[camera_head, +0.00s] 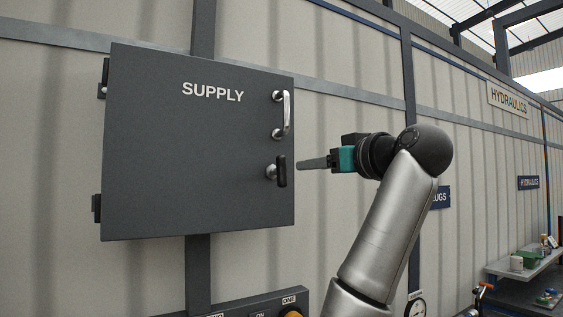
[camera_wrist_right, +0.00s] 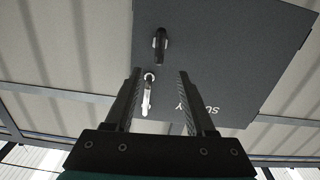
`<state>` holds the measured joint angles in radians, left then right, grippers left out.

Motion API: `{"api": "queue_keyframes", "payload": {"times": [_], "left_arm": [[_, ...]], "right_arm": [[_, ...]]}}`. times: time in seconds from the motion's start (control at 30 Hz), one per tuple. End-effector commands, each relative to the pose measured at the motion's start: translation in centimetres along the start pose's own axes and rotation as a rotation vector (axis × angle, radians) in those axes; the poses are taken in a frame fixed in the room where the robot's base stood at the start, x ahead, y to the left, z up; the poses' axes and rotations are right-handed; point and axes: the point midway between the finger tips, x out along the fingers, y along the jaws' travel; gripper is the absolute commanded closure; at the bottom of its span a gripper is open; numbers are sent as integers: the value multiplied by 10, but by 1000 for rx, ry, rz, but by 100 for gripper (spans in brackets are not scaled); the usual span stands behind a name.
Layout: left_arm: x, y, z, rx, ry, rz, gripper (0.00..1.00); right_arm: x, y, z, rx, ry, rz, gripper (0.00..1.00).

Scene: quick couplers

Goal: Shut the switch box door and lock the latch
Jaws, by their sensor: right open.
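The dark grey switch box door (camera_head: 190,150), marked SUPPLY, looks closed on the wall; hinges show at its left edge. A silver pull handle (camera_head: 287,115) is at its upper right. The black latch lever (camera_head: 281,171) stands upright below the handle on a silver hub. My right gripper (camera_head: 299,165) is just right of the latch in the head view, apart from it. In the wrist view my right gripper (camera_wrist_right: 160,72) is open and empty. The latch (camera_wrist_right: 160,46) shows beyond its fingertips, and the handle (camera_wrist_right: 148,96) shows between the fingers. My left gripper is out of view.
A grey post (camera_head: 199,272) runs behind the box. A panel with a yellow knob (camera_head: 291,314) is at the bottom edge. A shelf (camera_head: 527,264) with small items is at the far right.

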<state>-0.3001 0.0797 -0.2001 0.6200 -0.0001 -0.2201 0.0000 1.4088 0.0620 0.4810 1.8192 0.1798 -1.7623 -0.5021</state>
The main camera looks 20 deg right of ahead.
Motion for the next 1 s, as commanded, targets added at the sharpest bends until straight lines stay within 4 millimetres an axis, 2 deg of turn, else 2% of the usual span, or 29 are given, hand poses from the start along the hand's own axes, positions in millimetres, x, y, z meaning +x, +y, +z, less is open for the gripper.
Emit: {"api": "queue_keyframes", "payload": {"times": [0.03, 0.13, 0.27, 0.7, 1.0], "left_arm": [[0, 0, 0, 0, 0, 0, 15], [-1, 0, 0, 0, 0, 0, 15], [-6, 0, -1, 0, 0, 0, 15], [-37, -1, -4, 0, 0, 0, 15], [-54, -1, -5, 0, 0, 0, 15]], "right_arm": [[-5, 1, -10, 0, 18, -5, 45], [-8, 2, -17, 0, 33, -9, 45], [2, 1, -19, 1, 33, -13, 45], [84, 0, -23, 1, 30, -12, 45], [126, 1, -23, 1, 31, -10, 45]]}}
